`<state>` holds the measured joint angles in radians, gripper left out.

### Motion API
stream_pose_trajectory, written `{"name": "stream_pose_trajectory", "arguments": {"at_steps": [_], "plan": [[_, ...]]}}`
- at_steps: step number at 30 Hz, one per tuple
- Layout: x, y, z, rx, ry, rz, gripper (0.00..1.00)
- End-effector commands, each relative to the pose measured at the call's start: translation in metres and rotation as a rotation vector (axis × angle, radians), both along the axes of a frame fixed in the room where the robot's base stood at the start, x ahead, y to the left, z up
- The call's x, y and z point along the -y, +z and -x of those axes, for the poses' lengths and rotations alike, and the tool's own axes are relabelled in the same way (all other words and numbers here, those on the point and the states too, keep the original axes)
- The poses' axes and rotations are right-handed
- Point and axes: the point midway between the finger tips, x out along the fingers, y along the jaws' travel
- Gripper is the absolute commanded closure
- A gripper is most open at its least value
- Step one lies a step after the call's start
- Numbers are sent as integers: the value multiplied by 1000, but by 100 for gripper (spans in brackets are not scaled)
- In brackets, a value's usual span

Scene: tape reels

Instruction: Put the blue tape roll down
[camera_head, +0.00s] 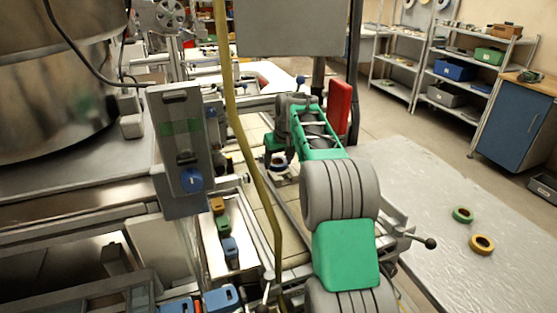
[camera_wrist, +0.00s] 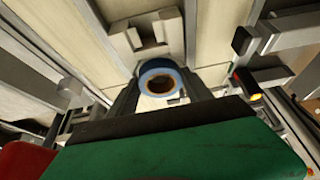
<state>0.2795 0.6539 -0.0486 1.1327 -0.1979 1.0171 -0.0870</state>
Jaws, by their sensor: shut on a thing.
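The blue tape roll (camera_wrist: 160,66) shows in the wrist view as a blue ring with a brown core, between the two dark fingers of my gripper (camera_wrist: 161,86). My gripper is shut on it. Light panels and a grey bracket lie beyond the roll. In the head view my gripper (camera_head: 279,160) is small and at the far end of my green and grey arm, over the narrow floor strip between the machine frames. The roll is too small there to make out clearly.
A grey table (camera_head: 430,190) at the right carries a green tape roll (camera_head: 463,214) and a yellow tape roll (camera_head: 482,244), with free room around them. A yellow hose (camera_head: 245,145) hangs left of my arm. Metal frames and a grey control box (camera_head: 180,150) stand at the left.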

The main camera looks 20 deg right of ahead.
Motion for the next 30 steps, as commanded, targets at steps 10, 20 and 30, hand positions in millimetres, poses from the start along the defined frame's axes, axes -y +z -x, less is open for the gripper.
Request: {"name": "stream_pose_trajectory", "arguments": {"at_steps": [10,20,30], "plan": [[0,-1,0,0,0,0,23],[0,3,0,1,0,0,20],[0,74,25,5,-1,2,20]]}}
